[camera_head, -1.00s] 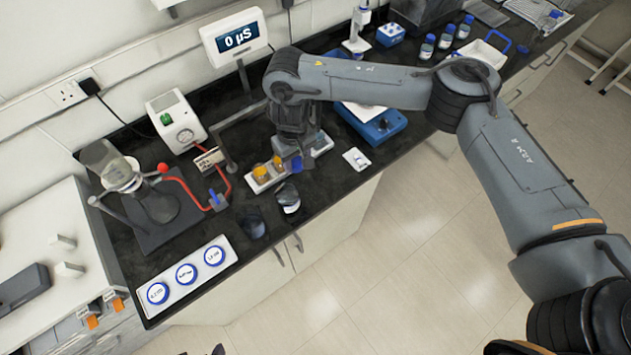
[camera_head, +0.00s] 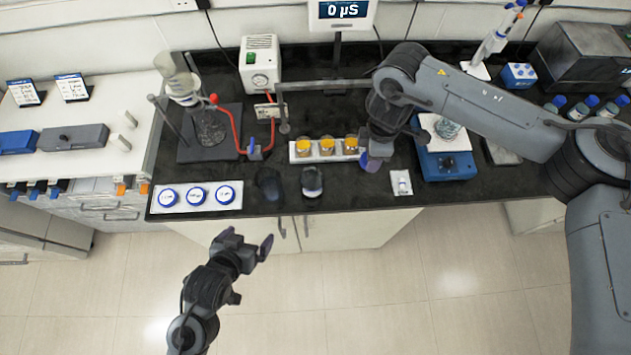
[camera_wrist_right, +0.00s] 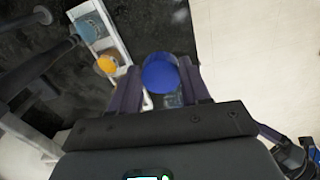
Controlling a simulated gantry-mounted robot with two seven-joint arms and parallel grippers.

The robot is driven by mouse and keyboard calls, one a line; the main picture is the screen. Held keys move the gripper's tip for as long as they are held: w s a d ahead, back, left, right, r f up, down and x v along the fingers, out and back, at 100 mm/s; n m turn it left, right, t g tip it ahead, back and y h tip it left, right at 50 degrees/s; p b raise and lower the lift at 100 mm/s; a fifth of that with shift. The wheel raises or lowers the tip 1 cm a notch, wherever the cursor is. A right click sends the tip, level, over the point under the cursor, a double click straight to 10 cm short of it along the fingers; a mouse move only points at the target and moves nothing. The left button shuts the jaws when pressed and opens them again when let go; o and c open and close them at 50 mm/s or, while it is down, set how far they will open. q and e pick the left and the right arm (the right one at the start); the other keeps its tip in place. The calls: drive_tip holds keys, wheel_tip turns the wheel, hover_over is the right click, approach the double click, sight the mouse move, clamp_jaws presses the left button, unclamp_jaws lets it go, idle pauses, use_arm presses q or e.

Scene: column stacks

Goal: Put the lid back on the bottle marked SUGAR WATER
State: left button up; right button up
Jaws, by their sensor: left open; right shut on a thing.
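A blue lid (camera_wrist_right: 160,74) shows between the fingers of my right gripper (camera_wrist_right: 162,88) in the right wrist view, and the gripper is shut on it. A pale, clear patch shows just below the lid; I cannot tell whether it is a bottle under it. In the head view my right gripper (camera_head: 371,162) hangs at the right end of the cup rack. My left gripper (camera_head: 248,247) is open and empty, in front of the bench over the floor. Several blue-capped bottles (camera_head: 579,110) stand at the far right. No SUGAR WATER marking is legible.
A white rack (camera_head: 303,159) holds yellow-filled cups. A white tray (camera_head: 180,208) has three blue-rimmed labelled discs. A blue device (camera_head: 446,167) stands right of my gripper, a glass stand (camera_head: 205,125) at left.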

drive_tip(key=a+r+n+b, duration=0.1)
drive_tip(key=a+n, duration=0.3)
drive_tip(key=n, duration=0.1)
drive_tip(key=a+r+n+b, duration=0.1)
drive_tip(key=a+n, duration=0.4)
drive_tip(key=a+r+n+b, duration=0.1)
drive_tip(key=a+n, duration=0.4)
drive_tip(key=n, duration=0.1)
drive_tip(key=shift+w+a+r, duration=0.1)
drive_tip(key=shift+a, duration=0.1)
use_arm(q)
drive_tip(key=w+d+f+m+t+h, duration=0.1)
drive_tip(key=w+d+m+t+h, duration=0.2)
drive_tip(key=w+d, duration=0.6)
drive_tip(key=shift+w+d+f+m+h, duration=0.3)
drive_tip(key=shift+d+m+h, duration=0.3)
drive_tip(key=shift+d+h, duration=0.4)
use_arm(e)
drive_tip(key=shift+a+r, duration=0.25)
drive_tip(key=shift+a, duration=0.05)
use_arm(q)
drive_tip(key=shift+a, duration=0.1)
drive_tip(key=x, duration=1.2)
drive_tip(key=shift+a+r, duration=0.1)
drive_tip(key=shift+r, duration=0.05)
drive_tip(key=shift+c, duration=0.3)
drive_tip(key=c, duration=1.4)
use_arm(e)
hover_over(312, 168)
drive_tip(key=shift+f, duration=2.5)
